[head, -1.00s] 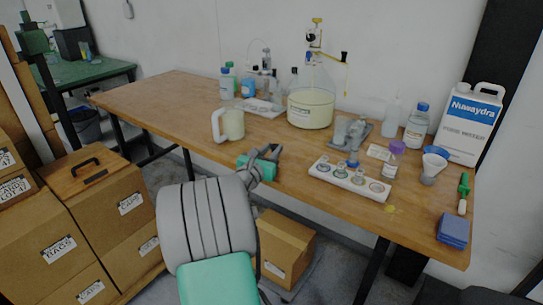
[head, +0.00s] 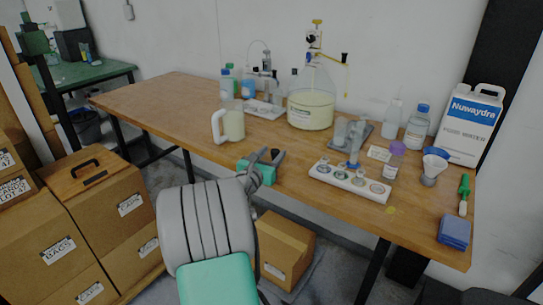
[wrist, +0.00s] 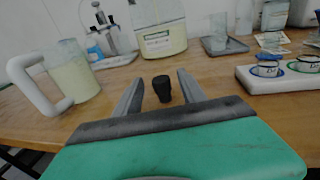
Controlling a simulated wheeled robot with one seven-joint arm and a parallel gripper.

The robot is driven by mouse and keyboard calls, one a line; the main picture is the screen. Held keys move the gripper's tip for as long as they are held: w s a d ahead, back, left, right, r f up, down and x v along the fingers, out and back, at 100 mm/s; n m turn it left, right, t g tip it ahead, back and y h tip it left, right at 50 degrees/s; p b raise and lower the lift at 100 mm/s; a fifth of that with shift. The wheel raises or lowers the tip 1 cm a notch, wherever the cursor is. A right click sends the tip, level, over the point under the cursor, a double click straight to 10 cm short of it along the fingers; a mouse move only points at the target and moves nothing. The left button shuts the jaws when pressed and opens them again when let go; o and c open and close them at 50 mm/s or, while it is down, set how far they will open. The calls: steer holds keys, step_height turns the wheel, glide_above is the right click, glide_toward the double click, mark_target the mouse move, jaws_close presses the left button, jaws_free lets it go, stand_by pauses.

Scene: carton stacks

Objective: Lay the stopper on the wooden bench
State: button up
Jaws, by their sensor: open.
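The stopper (wrist: 162,88) is a small black piece, wider at the top, and stands upright at the wooden bench's surface in the wrist view. My gripper (wrist: 160,80) is open, with one grey finger on each side of the stopper and a gap on both sides. In the head view my gripper (head: 269,155) is low over the front edge of the wooden bench (head: 160,100), and a small dark piece between the fingers looks like the stopper (head: 275,153). Whether its base fully touches the bench is hard to tell.
A jug (head: 232,124) stands left of my gripper and a large round vessel (head: 311,108) behind it. A white rack (head: 350,179) with several round wells lies to the right. Cartons (head: 105,200) stand at the left. The bench's left part is clear.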

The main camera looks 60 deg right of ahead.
steer(key=a, duration=1.2)
steer(key=w+a+f+m+t+y, duration=0.1)
steer(key=w+a+f+m+y, duration=0.25)
steer(key=a, duration=0.35)
steer(key=w+a+f+m+t+y, duration=0.1)
steer(key=w+a+f+m+y, duration=0.3)
steer(key=a, duration=0.3)
steer(key=w+a+f+m+t+y, duration=0.2)
steer(key=w+a+f+m+y, duration=0.1)
steer(key=a+m, duration=0.3)
steer(key=s+a+m+g+y, duration=0.1)
steer(key=s+a+m+y, duration=0.1)
steer(key=a, duration=1)
steer(key=s+a+m+g+y, duration=0.1)
steer(key=s+a+y, duration=0.3)
steer(key=a, duration=0.8)
steer(key=shift+s+a+f+m+g+y, duration=0.25)
steer(key=shift+m+y, duration=0.3)
steer(key=shift+m, duration=0.3)
steer(key=shift+w, duration=0.1)
